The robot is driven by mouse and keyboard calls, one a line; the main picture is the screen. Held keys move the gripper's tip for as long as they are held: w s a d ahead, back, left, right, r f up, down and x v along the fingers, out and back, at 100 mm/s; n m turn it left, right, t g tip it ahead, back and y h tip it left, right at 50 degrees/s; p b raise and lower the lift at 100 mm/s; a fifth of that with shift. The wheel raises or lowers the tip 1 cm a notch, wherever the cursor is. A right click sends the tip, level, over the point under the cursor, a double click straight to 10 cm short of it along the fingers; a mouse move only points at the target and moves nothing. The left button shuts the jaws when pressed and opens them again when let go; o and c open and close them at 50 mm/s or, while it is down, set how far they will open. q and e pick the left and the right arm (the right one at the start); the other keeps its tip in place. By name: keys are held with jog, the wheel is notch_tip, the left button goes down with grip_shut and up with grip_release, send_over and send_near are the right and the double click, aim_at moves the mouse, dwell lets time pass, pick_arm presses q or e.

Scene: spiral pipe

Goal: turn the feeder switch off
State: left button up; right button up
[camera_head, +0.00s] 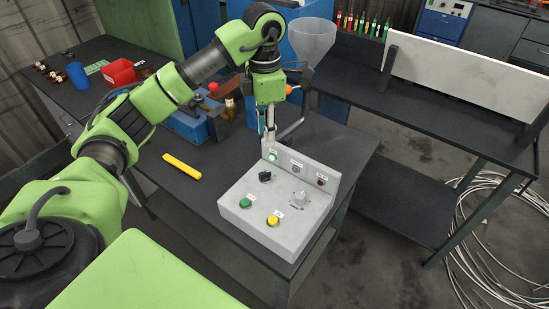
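A light grey control box (240,221) stands on the dark workbench. Its sloped top has a black switch knob (265,177), a grey dial (298,197), a green button (246,203) and a yellow button (273,220). The labels are too small to read, so I cannot tell which is the feeder switch. The upright back panel has a lit green lamp (273,157), a pale lamp (296,167) and a dark red lamp (320,182). My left gripper (270,134) points down near the back panel, above the black knob. Its finger opening is unclear. My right gripper is out of view.
A yellow bar (182,167) lies left of the box. A blue vise-like machine (187,125) and a clear funnel (312,40) stand behind it. A red bin (119,72) and blue cup (77,75) are at the far left. White cable coils (490,240) lie on the floor.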

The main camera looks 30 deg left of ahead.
pick_arm(q)
jog(key=f, duration=0.1)
jog(key=p, duration=0.2)
send_over(266, 172)
notch_tip(266, 172, down, 5)
jog(key=shift+s+r, duration=0.15)
jog(key=shift+r, duration=0.05)
jog(key=f, duration=0.6)
jog(key=shift+w+p, duration=0.2)
jog(key=shift+p, duration=0.2)
jog(key=shift+f, duration=0.85)
grip_shut()
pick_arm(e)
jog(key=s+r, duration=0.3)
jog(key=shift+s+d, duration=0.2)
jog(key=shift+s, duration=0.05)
